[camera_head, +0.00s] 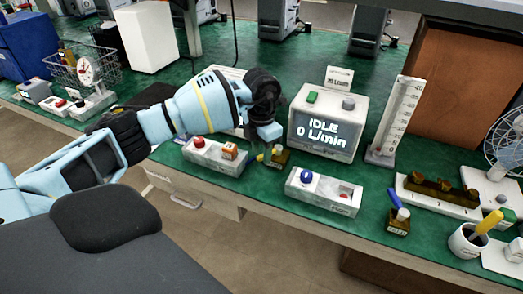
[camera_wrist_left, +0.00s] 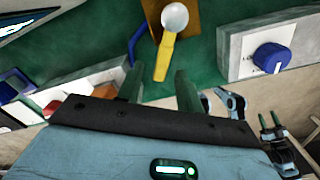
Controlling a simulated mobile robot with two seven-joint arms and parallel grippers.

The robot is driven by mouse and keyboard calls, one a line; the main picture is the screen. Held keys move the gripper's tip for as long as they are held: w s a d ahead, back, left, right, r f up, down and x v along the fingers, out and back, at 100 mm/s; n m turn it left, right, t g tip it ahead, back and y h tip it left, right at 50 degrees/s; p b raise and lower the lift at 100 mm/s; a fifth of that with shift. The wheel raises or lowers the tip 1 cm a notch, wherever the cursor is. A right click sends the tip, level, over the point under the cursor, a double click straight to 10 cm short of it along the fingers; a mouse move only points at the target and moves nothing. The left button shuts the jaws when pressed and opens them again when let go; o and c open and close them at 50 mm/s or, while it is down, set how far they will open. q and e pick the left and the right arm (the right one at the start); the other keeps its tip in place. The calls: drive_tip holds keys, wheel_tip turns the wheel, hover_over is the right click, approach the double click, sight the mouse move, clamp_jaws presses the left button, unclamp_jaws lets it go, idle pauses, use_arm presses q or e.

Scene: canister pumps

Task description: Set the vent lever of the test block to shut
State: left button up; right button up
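The test block seems to be the small brass-brown block (camera_head: 281,157) on the bench front, left of the blue-knob box. It carries a yellow lever (camera_head: 260,157). In the left wrist view the brown block (camera_wrist_left: 190,18) shows at the top, with a pale round hub and the yellow lever (camera_wrist_left: 164,58) pointing down toward my fingers. My left gripper (camera_head: 268,135) hangs just above the block. Its two green fingers (camera_wrist_left: 158,88) are apart, with the lever's end between or just beyond them; contact cannot be told. What looks like my right gripper (camera_wrist_left: 271,122) is tiny at the right edge.
A display box (camera_head: 328,122) reading IDLE, 0 L/min stands behind the block. A grey box with a red knob (camera_head: 215,158) is to the left, and one with a blue knob (camera_head: 323,192) to the right. A scaled column (camera_head: 395,120) stands farther right.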

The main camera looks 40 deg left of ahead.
use_arm(q)
drive_tip(key=shift+f, duration=0.15)
drive_tip(key=shift+c, duration=0.3)
clamp_jaws()
